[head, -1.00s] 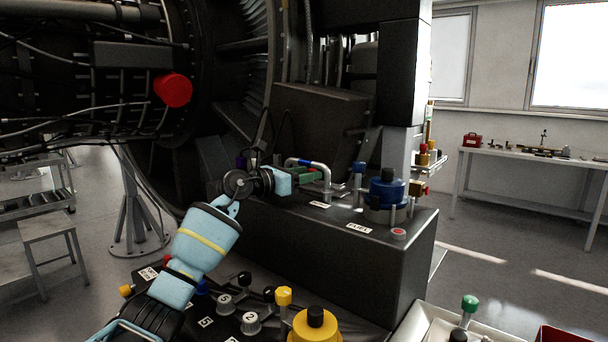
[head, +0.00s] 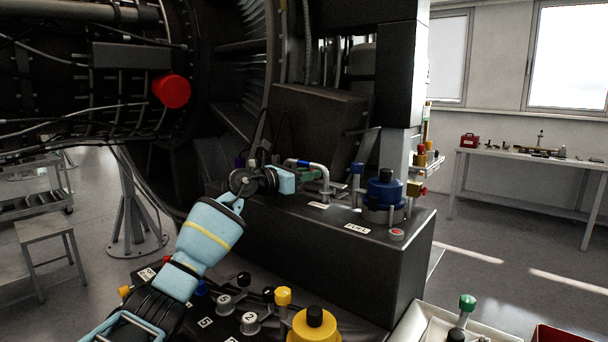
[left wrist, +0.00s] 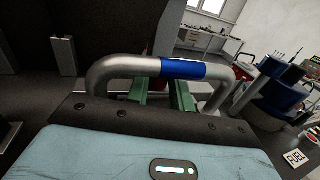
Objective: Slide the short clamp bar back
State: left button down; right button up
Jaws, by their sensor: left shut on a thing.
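The short clamp bar (head: 318,166) is a bent silver bar with a blue band, standing on top of the dark block. In the left wrist view the clamp bar (left wrist: 118,67) crosses the picture, its blue band near the middle. My left gripper (head: 312,175) reaches in from the left, low over the block. Its green fingers (left wrist: 168,92) show just under and beyond the blue band, and it is shut on the bar. The exact contact is hidden behind the bar and the gripper body. My right gripper is not in view.
The dark block (head: 330,250) carries a blue knob (head: 385,190) and a FUEL label right of the bar. A panel with numbered knobs and a yellow cap (head: 314,325) lies below my arm. The engine (head: 130,110) stands behind. A white workbench (head: 530,160) stands far right.

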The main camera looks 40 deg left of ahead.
pick_arm(q)
jog(key=shift+r, duration=0.2)
jog(key=c, duration=1.5)
grip_release()
jog(key=o, duration=0.3)
jog(key=shift+w+f, duration=0.15)
jog(key=shift+w, duration=0.05)
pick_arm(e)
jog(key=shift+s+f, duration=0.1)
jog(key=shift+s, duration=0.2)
pick_arm(q)
jog(key=shift+s, duration=0.15)
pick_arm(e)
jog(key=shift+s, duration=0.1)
pick_arm(q)
jog(key=shift+s+a+f, duration=0.15)
jog(key=shift+s+a, duration=0.05)
jog(key=shift+s, duration=0.4)
jog(key=s, duration=0.2)
jog(key=s+b, duration=0.1)
jog(key=s, duration=0.2)
jog(key=shift+s+a+b, duration=0.35)
jog(key=shift+s+a, duration=0.05)
jog(key=shift+s, duration=0.25)
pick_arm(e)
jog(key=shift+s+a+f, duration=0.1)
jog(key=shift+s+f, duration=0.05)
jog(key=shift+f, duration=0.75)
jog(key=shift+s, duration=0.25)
